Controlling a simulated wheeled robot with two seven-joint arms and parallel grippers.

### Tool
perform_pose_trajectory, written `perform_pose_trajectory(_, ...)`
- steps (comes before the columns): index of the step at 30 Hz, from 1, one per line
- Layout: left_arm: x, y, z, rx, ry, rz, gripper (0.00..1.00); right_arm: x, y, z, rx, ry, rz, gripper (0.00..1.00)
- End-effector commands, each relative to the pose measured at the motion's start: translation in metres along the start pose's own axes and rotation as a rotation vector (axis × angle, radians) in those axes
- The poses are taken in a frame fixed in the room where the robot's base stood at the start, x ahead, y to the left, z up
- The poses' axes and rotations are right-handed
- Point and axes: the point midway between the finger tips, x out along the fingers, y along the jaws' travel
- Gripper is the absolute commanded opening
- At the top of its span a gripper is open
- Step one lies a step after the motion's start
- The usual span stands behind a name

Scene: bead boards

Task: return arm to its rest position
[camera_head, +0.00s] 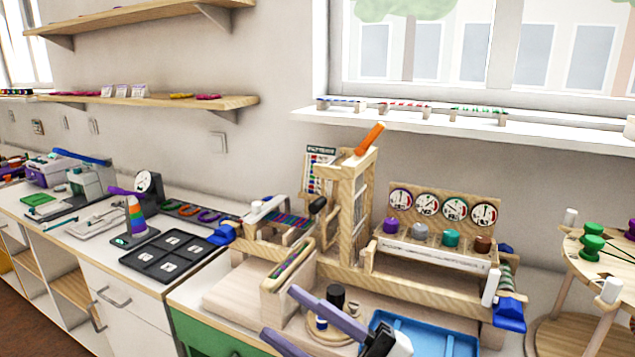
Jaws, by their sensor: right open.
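My right gripper (279,312) is at the bottom centre. Its two purple-grey fingers point to the left and are spread apart, with nothing seen between them. Its dark body is partly cut off by the bottom edge. It is in front of a wooden bead-board station (345,215) on the worktop. The fingers overlap the view of the station's front, and I cannot tell how high they are above it. My left gripper is not in view.
A blue tray (462,343) lies right of my right gripper, and a small round stand with a black knob (336,296) is behind its fingers. Four-dial panel (442,205) stands behind. A round wooden rack (575,262) is at right; a black compartment tray (150,262) is at left.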

Motion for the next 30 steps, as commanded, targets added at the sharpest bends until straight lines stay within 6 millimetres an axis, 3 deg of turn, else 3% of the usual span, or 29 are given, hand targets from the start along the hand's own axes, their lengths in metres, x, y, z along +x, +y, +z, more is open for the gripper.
perform_pose_trajectory(3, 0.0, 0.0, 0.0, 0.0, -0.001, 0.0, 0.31, -0.051, -0.02, 0.051, 0.22, -0.29, 0.152, 0.47)
perform_pose_trajectory(6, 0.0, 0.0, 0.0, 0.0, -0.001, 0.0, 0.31, -0.11, -0.051, 0.088, 0.397, -0.545, 0.243, 0.47)
perform_pose_trajectory(9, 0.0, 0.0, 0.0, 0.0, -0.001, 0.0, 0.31, -0.172, -0.091, 0.109, 0.554, -0.772, 0.299, 0.47)
perform_pose_trajectory(13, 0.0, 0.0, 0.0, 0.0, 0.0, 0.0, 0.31, -0.252, -0.15, 0.113, 0.742, -1.043, 0.337, 0.47)
perform_pose_trajectory(18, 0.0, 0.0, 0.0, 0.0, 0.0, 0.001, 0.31, -0.339, -0.219, 0.088, 0.944, -1.325, 0.347, 0.47)
perform_pose_trajectory(21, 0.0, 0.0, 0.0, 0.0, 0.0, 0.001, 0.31, -0.372, -0.245, 0.07, 1.022, -1.432, 0.343, 0.47)
perform_pose_trajectory(24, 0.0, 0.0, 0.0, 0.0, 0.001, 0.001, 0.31, -0.39, -0.261, 0.058, 1.07, -1.495, 0.339, 0.47)
perform_pose_trajectory(30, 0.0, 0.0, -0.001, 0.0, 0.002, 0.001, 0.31, -0.398, -0.268, 0.052, 1.092, -1.523, 0.336, 0.47)
